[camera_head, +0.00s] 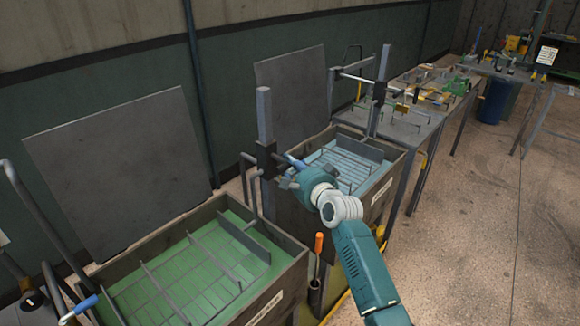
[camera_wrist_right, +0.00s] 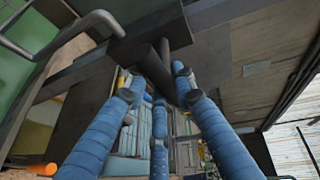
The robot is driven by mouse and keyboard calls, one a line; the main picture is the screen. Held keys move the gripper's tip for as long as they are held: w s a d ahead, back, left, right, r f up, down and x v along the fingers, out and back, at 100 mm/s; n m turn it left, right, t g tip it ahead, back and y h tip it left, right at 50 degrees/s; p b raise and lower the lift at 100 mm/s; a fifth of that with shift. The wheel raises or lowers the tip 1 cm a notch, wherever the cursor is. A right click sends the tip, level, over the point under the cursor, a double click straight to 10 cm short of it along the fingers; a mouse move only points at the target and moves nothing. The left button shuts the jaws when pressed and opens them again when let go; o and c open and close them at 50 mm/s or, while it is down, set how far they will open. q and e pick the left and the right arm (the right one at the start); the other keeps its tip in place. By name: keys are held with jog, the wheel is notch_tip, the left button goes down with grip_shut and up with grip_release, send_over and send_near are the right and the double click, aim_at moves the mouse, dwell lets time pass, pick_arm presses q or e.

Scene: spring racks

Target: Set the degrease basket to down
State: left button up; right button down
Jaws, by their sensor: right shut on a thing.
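The green-filled tank (camera_head: 283,280) at the front left has a white label, too small to read surely. Its grey wire basket (camera_head: 166,294) lies level low inside the tank, close to the green surface; I cannot tell how deep. A grey upright post (camera_head: 264,120) with a black sliding block (camera_head: 267,160) and bent rods stands at the tank's far right corner. My right gripper (camera_head: 287,168) is at this block. In the wrist view its blue fingers (camera_wrist_right: 160,85) are shut around a dark handle (camera_wrist_right: 150,58) by the block. My left gripper is not in view.
A second tank (camera_head: 394,176) with pale blue filling stands behind, with its own post (camera_head: 382,75). Grey panels (camera_head: 120,175) stand behind the tanks. An orange-handled tool (camera_head: 319,243) stands between the tanks. The floor at right (camera_head: 470,240) is clear.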

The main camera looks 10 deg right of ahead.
notch_tip(320, 180, down, 17)
jog(key=b, duration=1.1)
jog(key=shift+s+b, duration=0.15)
jog(key=shift+b, duration=0.15)
jog(key=shift+a+f, duration=0.1)
jog(key=c, duration=1.4)
grip_release()
jog(key=shift+r, duration=0.3)
jog(key=v, duration=1.1)
jog(key=shift+s+d, duration=0.2)
jog(key=shift+s, duration=0.15)
